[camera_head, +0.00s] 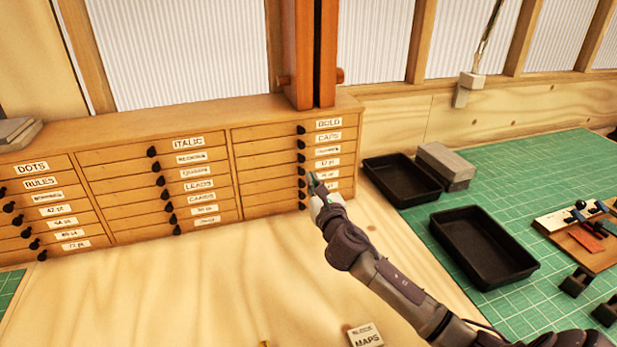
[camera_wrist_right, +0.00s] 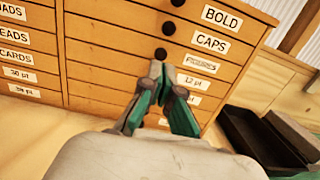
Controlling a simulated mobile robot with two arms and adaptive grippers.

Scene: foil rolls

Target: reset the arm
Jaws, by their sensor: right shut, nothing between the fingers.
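My right gripper (camera_head: 314,184) reaches in from the lower right in the head view. Its fingertips are in front of the right column of drawers in the wooden drawer cabinet (camera_head: 82,168). In the right wrist view the gripper (camera_wrist_right: 159,72) is shut, with its green-padded fingers together and nothing held. The fingertips appear just below a dark knob (camera_wrist_right: 161,54) beneath the CAPS label (camera_wrist_right: 211,41). I cannot tell whether they touch the drawer front. My left gripper is not in view.
Two black trays (camera_head: 484,247) (camera_head: 401,180) and a grey block (camera_head: 445,163) lie right of the arm, on or by a green cutting mat (camera_head: 430,242). A MAPS box (camera_head: 366,336) sits at the bottom.

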